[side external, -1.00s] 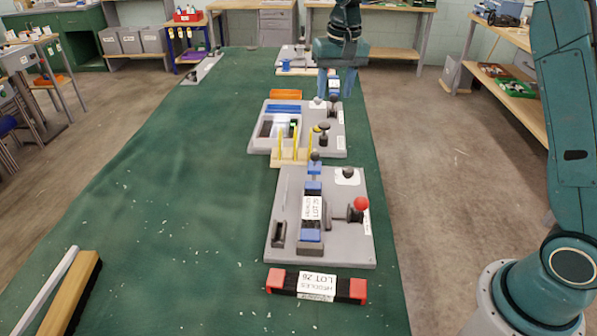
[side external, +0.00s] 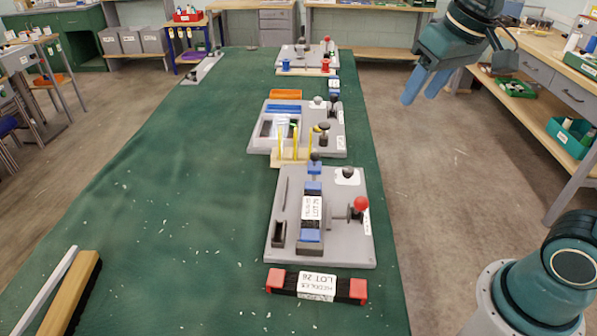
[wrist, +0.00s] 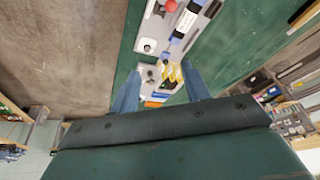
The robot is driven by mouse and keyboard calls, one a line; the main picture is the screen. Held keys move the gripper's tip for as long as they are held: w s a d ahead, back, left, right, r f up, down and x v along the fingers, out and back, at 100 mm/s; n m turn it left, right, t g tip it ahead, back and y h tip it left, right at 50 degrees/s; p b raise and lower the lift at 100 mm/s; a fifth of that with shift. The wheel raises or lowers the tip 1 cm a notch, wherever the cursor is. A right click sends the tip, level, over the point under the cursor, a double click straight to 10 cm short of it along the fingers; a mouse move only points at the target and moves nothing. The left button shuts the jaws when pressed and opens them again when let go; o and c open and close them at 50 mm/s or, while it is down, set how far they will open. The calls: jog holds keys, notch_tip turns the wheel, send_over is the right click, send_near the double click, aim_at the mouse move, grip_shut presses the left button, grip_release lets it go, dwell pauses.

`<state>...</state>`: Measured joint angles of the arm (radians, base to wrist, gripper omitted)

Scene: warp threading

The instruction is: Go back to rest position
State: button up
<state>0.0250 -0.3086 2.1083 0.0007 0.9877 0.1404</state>
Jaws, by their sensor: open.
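My gripper (side external: 427,87) is raised in the air at the upper right of the side external view, beyond the right edge of the green table (side external: 165,200). Its two blue fingers are apart, with nothing between them. In the wrist view my gripper (wrist: 158,92) also shows its fingers spread, with the work stations in the background between and beyond them. The near grey station (side external: 350,235), with its red-knobbed lever and labelled block, sits on the table. The middle grey station (side external: 333,150) stands behind it, with yellow pegs on a wooden stand (side external: 290,155) at its front.
A black holder with red ends (side external: 275,281) lies at the table's near edge. A brush with a wooden back (side external: 72,295) is at the near left. A workbench (side external: 565,110) with green bins stands at the right. The table's left half is mostly clear.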

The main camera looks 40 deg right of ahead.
jog(key=s+f+n+t, duration=0.1)
jog(key=s+f, duration=0.3)
jog(key=s, duration=0.8)
jog(key=shift+a+f+n+t, duration=0.2)
jog(key=shift+a+n+t, duration=0.1)
jog(key=shift+a+n, duration=0.15)
